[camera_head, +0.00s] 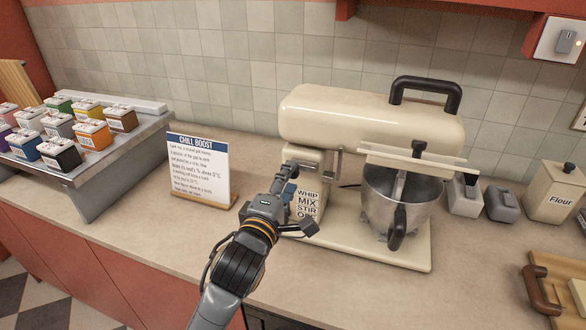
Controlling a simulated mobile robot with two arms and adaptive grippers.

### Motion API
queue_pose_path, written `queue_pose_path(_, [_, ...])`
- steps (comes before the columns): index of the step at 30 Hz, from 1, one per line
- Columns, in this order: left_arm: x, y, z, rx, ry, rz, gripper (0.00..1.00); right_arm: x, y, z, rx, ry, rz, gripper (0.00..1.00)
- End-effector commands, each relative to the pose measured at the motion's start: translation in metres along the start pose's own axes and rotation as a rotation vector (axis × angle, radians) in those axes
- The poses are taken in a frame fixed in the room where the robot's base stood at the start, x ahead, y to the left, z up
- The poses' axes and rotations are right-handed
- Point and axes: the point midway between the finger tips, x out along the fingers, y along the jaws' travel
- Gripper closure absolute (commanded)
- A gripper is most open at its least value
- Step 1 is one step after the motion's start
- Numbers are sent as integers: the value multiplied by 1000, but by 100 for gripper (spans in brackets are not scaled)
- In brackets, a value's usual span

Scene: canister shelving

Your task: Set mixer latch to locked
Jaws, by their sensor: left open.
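A cream stand mixer (362,119) with a black handle on top stands on the counter. Its steel bowl (412,186) sits under the head at the right. My left gripper (301,200) is open in front of the column, beside the label, and covers part of the column. I cannot tell if it touches the mixer. My right gripper is not in view.
A CHILL BOOST sign (200,169) stands left of the mixer. A grey rack (120,145) with several coloured canisters is at the far left. A Flour canister (553,192) and a wooden board (560,277) are at the right. The counter in front is mostly clear.

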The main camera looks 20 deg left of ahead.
Motion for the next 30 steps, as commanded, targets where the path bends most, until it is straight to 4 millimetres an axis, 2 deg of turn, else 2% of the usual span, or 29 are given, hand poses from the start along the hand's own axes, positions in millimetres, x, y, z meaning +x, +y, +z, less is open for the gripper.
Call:
queue_pose_path(1, [9,3,-1,4,1,1,55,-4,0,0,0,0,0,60])
queue_pose_path(6, [27,1,0,2,1,1,55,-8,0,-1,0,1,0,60])
queue_pose_path(17, [33,0,0,1,1,1,55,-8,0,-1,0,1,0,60])
queue_pose_path(18, [33,0,0,1,1,1,57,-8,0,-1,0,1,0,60])
queue_pose_path(24, [33,0,0,1,1,1,97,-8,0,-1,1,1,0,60])
queue_pose_path(25, [33,0,0,0,1,1,100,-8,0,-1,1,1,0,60])
queue_pose_path(30, [33,0,0,0,1,0,100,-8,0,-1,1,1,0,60])
